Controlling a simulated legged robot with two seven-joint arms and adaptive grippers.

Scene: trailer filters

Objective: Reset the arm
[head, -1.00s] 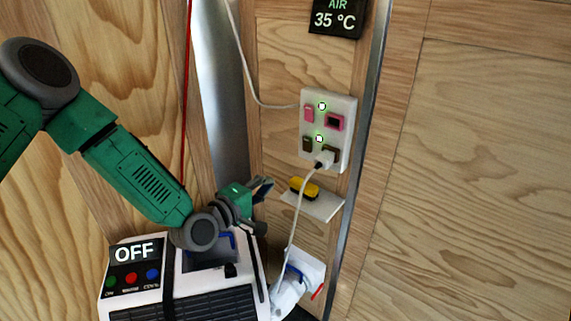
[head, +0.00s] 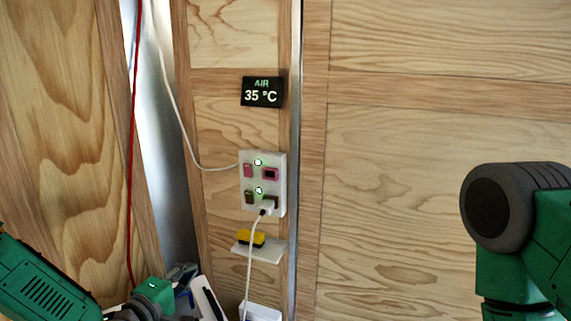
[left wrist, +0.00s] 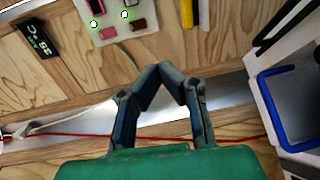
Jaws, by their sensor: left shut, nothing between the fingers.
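My left arm comes in at the bottom left of the head view. Its gripper (head: 183,274) is at the lower edge, partly cut off, beside a white machine (head: 207,300). In the left wrist view the two fingers of the left gripper (left wrist: 160,70) meet at their tips, shut with nothing between them. My right arm (head: 520,235) shows at the right edge of the head view, a green and dark grey link. Its gripper is out of the picture.
A white socket panel (head: 281,185) with a plugged-in white cable is on the wooden wall. Below it a small shelf (head: 270,255) holds a yellow block (head: 251,238). A black display (head: 262,92) reads AIR 35 °C. A red cord (head: 131,180) hangs at left.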

